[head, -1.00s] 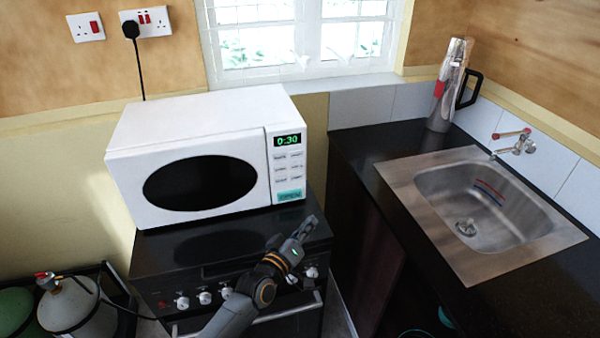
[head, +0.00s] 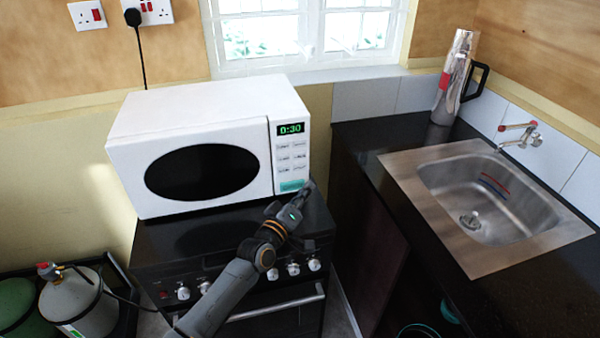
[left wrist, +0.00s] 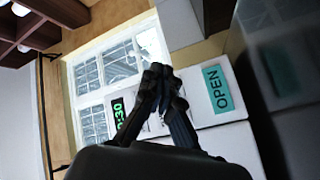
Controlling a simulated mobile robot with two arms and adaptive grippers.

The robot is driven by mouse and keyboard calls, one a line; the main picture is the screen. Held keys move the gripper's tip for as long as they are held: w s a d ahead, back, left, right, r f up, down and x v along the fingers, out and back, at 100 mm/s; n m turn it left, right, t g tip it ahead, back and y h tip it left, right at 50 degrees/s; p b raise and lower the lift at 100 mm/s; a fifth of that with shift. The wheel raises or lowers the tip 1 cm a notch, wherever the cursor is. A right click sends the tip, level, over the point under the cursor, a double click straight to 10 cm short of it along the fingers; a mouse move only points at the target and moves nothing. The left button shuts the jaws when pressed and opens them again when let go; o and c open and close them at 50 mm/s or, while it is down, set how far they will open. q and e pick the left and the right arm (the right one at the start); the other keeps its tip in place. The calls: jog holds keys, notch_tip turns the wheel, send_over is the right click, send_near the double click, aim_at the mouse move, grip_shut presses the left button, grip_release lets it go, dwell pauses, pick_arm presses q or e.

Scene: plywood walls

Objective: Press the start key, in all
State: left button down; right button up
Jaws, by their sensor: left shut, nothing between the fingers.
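The white microwave (head: 225,108) stands on the black stove, its door shut and its green display (head: 291,129) reading 0:30. Below the display is a pad of small pale keys (head: 291,157), their labels too small to read, with a teal OPEN key (head: 291,186) under them. My left gripper (head: 308,187) is shut and empty, just in front of the panel's lower right corner. In the left wrist view the shut fingertips (left wrist: 158,72) cover most of the key pad, between the display (left wrist: 119,113) and the OPEN key (left wrist: 217,88). Contact cannot be told. My right gripper is out of view.
The stove top (head: 200,243) is bare in front of the microwave. A dark counter with a steel sink (head: 490,200) and a silver flask (head: 455,80) is at the right. Gas cylinders (head: 75,300) stand at the lower left.

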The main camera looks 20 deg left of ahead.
aim_at(300, 167)
pick_arm(q)
jog(key=shift+w+a+b, duration=0.75)
jog(key=shift+w+b, duration=0.05)
jog(key=shift+w, duration=0.3)
jog(key=shift+w+a+b, duration=0.75)
jog(key=shift+w+b, duration=0.05)
jog(key=shift+w, duration=0.25)
jog(key=shift+w+a+b, duration=0.2)
jog(key=shift+w+b, duration=0.15)
